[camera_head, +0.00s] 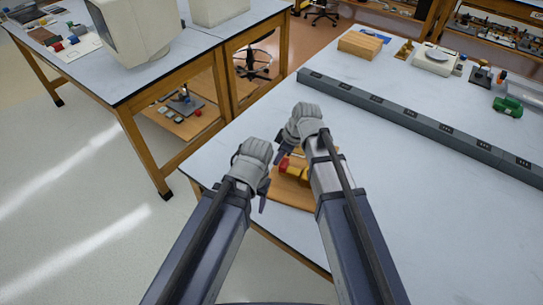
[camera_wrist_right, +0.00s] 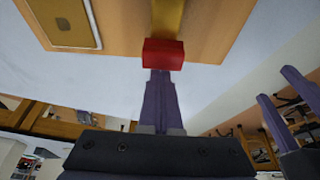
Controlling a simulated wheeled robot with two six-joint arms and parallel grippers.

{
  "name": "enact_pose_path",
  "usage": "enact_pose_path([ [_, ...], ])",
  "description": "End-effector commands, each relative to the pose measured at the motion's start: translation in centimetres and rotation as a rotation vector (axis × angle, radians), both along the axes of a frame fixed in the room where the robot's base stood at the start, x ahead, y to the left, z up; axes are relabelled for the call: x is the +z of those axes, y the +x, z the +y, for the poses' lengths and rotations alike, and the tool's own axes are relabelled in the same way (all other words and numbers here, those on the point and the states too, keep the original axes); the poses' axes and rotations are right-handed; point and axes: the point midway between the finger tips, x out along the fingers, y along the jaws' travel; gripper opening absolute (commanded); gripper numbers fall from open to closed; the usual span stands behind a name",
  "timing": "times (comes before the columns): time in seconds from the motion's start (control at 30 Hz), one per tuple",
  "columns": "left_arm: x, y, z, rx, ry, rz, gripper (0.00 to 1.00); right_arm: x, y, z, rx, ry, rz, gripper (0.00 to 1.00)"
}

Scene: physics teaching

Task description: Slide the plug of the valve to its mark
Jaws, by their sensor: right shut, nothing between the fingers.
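The valve stands on a wooden board (camera_head: 290,195) near the table's front edge, partly hidden by my right arm. In the head view it shows red and yellow parts (camera_head: 293,171). In the right wrist view a red block (camera_wrist_right: 164,54) sits at the end of a yellow bar (camera_wrist_right: 168,18). My right gripper (camera_wrist_right: 160,72) is shut and empty, its fingertips at the red block; whether they touch it I cannot tell. My left gripper (camera_head: 264,190) is left of the board. Its two fingers (camera_wrist_right: 278,86) show apart in the wrist view. I cannot make out the mark.
A long grey rail (camera_head: 400,116) crosses the table behind the arms. A wooden block (camera_head: 362,44), a scale (camera_head: 437,60) and a green toy car (camera_head: 508,106) stand beyond. The table right of my arms is clear.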

Motion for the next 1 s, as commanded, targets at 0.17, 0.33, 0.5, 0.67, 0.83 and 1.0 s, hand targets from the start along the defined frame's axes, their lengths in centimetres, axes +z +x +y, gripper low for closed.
enact_pose_path([
  [0.17, 0.0, 0.0, 0.0, 0.000, 0.000, 0.000, 0.60, 0.0, -0.1, -0.2, 0.000, 0.000, 0.000, 0.00],
  [0.33, 0.0, 0.0, 0.0, 0.000, 0.000, 0.000, 0.60, 0.0, -0.1, -0.3, 0.000, 0.000, 0.000, 0.00],
  [0.5, 0.0, 0.0, 0.0, 0.000, 0.000, 0.000, 0.60, 0.0, -0.8, -1.9, -0.002, -0.002, 0.001, 0.00],
  [0.67, 0.0, 0.0, 0.0, 0.000, 0.000, 0.000, 0.60, -0.1, -0.8, -2.3, -0.001, -0.005, 0.002, 0.00],
  [0.83, 0.0, 0.0, 0.0, 0.000, 0.000, 0.000, 0.60, -0.1, -0.9, -2.3, -0.002, -0.007, 0.003, 0.00],
  [1.0, 0.0, 0.0, 0.0, 0.000, 0.000, 0.000, 0.60, -0.1, -0.7, -2.0, -0.002, -0.006, 0.004, 0.00],
])
